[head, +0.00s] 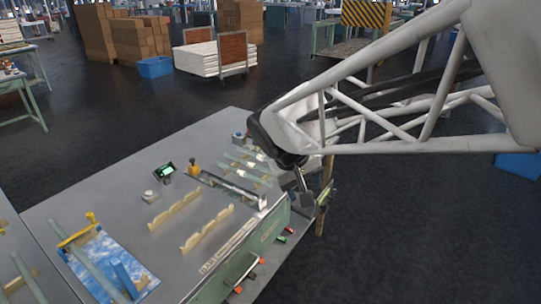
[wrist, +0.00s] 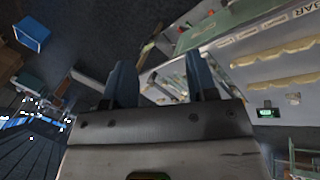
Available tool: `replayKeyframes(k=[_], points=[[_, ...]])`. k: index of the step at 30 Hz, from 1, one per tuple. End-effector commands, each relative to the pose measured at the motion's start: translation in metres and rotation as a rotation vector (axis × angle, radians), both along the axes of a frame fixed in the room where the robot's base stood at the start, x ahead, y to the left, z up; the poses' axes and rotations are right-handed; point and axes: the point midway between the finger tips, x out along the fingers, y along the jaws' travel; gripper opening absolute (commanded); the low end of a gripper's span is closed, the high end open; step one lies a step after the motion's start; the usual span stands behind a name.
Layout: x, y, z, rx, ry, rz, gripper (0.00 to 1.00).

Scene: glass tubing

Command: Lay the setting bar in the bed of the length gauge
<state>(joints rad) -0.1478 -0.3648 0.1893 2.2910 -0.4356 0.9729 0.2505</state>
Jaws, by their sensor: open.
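A long narrow channel with a dark bed, which looks like the length gauge (head: 228,188), lies on the grey bench beside an amber knob. I cannot single out the setting bar; a pale strip lettered with "BAR" (head: 228,247) runs along the bench's front edge, and its lettering also shows in the wrist view (wrist: 306,10). My gripper (head: 305,198) hangs at the right end of the bench, apart from the gauge.
Two scalloped wooden racks (head: 174,211) (head: 206,231) stand empty mid-bench. Pale green tubes (head: 240,173) lie at the back. A small display (head: 165,170) stands near the gauge. A blue patterned mat (head: 106,254) with a yellow-ended fixture is at left. A green panel (head: 262,237) edges the bench.

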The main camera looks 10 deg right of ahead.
Motion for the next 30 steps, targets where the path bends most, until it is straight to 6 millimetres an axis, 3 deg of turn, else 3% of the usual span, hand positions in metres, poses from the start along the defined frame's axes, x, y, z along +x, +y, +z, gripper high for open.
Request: replayKeyframes(k=[6, 15, 21, 30], points=[[-0.06, -0.01, 0.007, 0.128, -0.027, -0.051, 0.52], [-0.128, -0.011, 0.008, 0.288, -0.082, -0.099, 0.52], [-0.149, -0.009, 0.006, 0.344, -0.106, -0.111, 0.52], [-0.153, -0.008, 0.005, 0.356, -0.11, -0.113, 0.52]])
